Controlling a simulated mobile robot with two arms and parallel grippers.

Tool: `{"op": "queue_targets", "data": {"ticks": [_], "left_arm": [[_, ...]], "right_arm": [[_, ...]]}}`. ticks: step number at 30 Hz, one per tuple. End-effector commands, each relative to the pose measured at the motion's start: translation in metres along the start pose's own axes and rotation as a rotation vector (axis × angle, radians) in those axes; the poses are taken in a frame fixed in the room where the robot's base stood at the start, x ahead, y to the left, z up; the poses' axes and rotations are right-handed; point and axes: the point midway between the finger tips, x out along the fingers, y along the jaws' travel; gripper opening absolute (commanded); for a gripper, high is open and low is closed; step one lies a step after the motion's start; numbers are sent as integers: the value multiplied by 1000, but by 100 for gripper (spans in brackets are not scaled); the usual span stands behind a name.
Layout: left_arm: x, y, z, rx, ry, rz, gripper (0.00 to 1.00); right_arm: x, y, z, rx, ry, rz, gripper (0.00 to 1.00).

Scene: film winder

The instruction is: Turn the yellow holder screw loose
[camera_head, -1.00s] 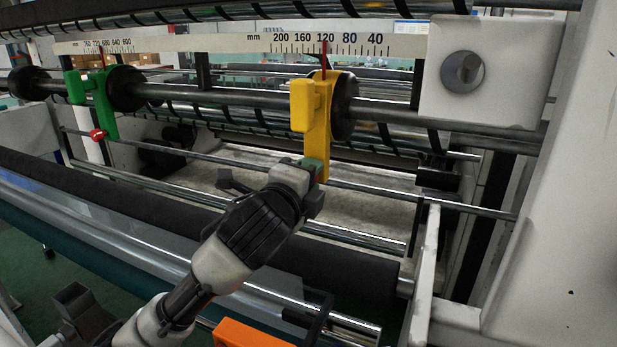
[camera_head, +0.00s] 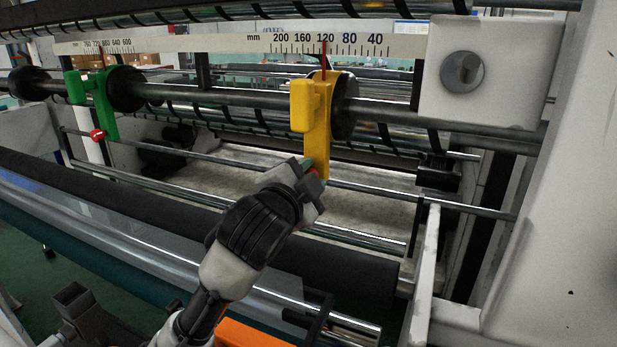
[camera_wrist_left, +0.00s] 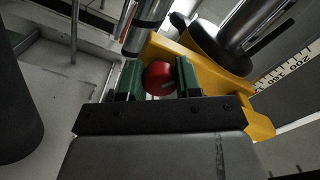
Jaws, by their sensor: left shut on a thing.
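The yellow holder (camera_head: 318,130) hangs on the horizontal shaft below the ruler, with its red pointer near the 120 mark. Its red screw knob (camera_wrist_left: 158,78) sits at the lower end of the holder, and only a sliver of it shows in the head view. My left gripper (camera_wrist_left: 160,84) is shut on the red knob, with one green finger pad on each side of it. In the head view the left gripper (camera_head: 309,172) reaches up to the holder's lower end from below. My right gripper is not in view.
A green holder (camera_head: 105,105) with its own red knob (camera_head: 98,135) sits farther left on the shaft. A thin rail (camera_head: 370,187) runs beside the gripper. A black roller (camera_head: 90,190) lies in front, and a white machine frame (camera_head: 560,200) stands at the right.

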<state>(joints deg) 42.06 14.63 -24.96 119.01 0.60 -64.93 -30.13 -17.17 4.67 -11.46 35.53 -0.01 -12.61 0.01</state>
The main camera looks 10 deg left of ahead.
Motion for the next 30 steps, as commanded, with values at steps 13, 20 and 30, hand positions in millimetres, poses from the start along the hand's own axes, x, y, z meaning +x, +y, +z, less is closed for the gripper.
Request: {"op": "queue_targets", "data": {"ticks": [13, 20, 30], "left_arm": [[0, 4, 2, -27, -5, 10, 10], [0, 4, 2, -27, -4, 9, 50], [-1, 2, 1, -25, -1, 3, 59]], "right_arm": [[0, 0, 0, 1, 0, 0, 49], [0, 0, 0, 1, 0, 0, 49], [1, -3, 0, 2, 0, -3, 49]]}}
